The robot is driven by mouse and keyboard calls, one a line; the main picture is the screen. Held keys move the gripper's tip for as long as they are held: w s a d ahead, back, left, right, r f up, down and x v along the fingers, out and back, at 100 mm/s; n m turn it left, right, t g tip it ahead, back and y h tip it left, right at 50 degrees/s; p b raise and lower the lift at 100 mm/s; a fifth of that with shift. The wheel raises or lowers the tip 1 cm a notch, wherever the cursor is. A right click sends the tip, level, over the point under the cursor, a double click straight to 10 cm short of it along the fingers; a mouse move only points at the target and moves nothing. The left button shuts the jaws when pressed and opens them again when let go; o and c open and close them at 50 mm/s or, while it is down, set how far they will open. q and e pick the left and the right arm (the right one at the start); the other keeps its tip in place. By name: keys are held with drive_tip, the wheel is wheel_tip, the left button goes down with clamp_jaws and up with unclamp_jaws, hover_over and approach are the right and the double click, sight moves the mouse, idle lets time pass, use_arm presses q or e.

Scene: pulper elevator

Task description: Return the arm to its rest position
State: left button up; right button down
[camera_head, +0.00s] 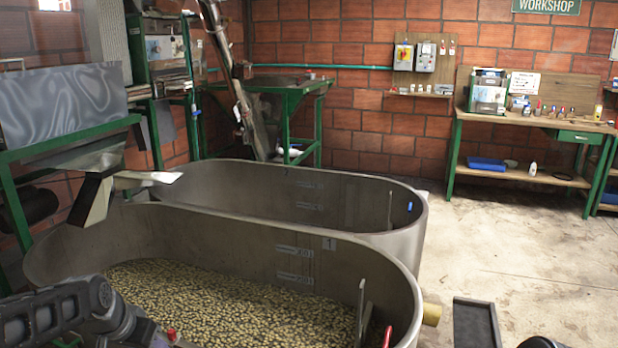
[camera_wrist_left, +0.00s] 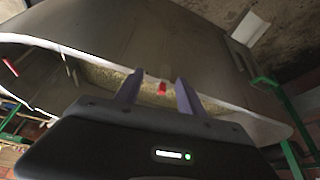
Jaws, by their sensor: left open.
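My left arm (camera_head: 70,318) enters the head view at the bottom left, in front of the near metal tank (camera_head: 345,262). Its gripper is not clearly visible there. In the left wrist view, my left gripper (camera_wrist_left: 157,88) has its two fingers apart, with a small red thing (camera_wrist_left: 162,89) seen between them in the picture. I cannot tell how far that red thing is from the fingers. A pale tank wall (camera_wrist_left: 130,35) fills the view beyond the fingers, with beans behind its rim. My right gripper does not show in either view.
The near tank holds a bed of beans (camera_head: 230,310). A second tank (camera_head: 270,178) stands behind it. A green-framed machine with a metal chute (camera_head: 95,200) stands at the left. A workbench (camera_head: 540,122) stands at the back right, with open floor (camera_head: 520,235) before it.

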use_arm(q)
drive_tip(key=s+d+f+n+h+p, duration=0.2)
drive_tip(key=d+f+n, duration=0.1)
drive_tip(key=d+f, duration=1.2)
drive_tip(key=s+d+f+g+p, duration=0.1)
drive_tip(key=s+d+f, duration=0.3)
drive_tip(key=s, duration=0.3)
drive_tip(key=s+d+f+g+h+p, duration=0.1)
drive_tip(key=s+d+f, duration=0.3)
drive_tip(key=s, duration=0.4)
drive_tip(key=s+d+f+g+p, duration=0.1)
drive_tip(key=s+d+f+g, duration=0.1)
drive_tip(key=s+d+f, duration=0.3)
drive_tip(key=s, duration=0.2)
drive_tip(key=shift+s+f+h, duration=0.15)
drive_tip(key=shift+s+h, duration=0.15)
drive_tip(key=shift+s, duration=0.05)
drive_tip(key=shift+c, duration=0.4)
